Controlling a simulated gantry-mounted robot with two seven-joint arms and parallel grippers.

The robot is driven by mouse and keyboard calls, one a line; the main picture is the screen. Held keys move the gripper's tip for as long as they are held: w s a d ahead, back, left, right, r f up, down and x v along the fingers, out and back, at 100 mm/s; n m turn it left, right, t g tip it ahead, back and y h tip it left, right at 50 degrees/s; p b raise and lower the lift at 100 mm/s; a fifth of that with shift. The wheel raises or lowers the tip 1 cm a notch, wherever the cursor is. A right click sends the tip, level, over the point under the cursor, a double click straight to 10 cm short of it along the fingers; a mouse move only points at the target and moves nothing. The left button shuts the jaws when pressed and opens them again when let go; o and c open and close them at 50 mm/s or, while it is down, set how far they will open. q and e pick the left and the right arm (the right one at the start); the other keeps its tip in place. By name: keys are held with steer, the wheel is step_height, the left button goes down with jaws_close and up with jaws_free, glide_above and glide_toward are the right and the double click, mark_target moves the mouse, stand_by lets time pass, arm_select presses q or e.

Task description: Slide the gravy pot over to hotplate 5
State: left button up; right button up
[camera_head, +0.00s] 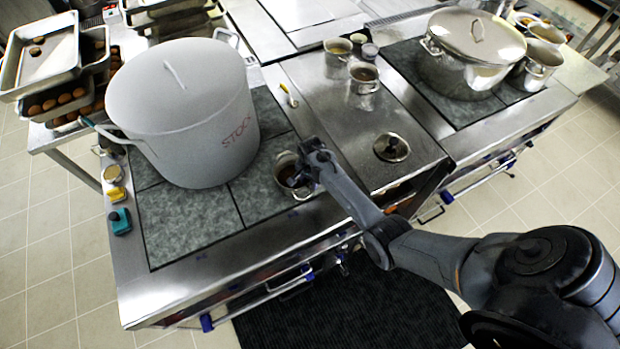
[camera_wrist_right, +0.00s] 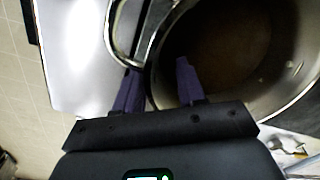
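A small steel pot with brown contents (camera_head: 287,172), which looks like the gravy pot, stands on the front right plate of the left stove. My right gripper (camera_head: 308,163) is at its right side, partly covering it. In the right wrist view, the pot's wide mouth (camera_wrist_right: 225,50) and loop handle (camera_wrist_right: 112,30) show. The right fingers (camera_wrist_right: 158,88) are apart, one over the inside of the pot and one outside its rim by the handle. The grey stove plates (camera_head: 262,200) carry no number I can read, so I cannot tell which is hotplate 5. My left gripper is not in view.
A large lidded stockpot (camera_head: 185,110) covers much of the left plates. A bare front left plate (camera_head: 185,225) lies before it. A lidded steel pot (camera_head: 468,50) stands on the right stove. Small pots (camera_head: 363,77) and a round lid (camera_head: 391,147) sit on the steel counter between.

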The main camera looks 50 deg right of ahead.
jaws_close()
stand_by(1.5)
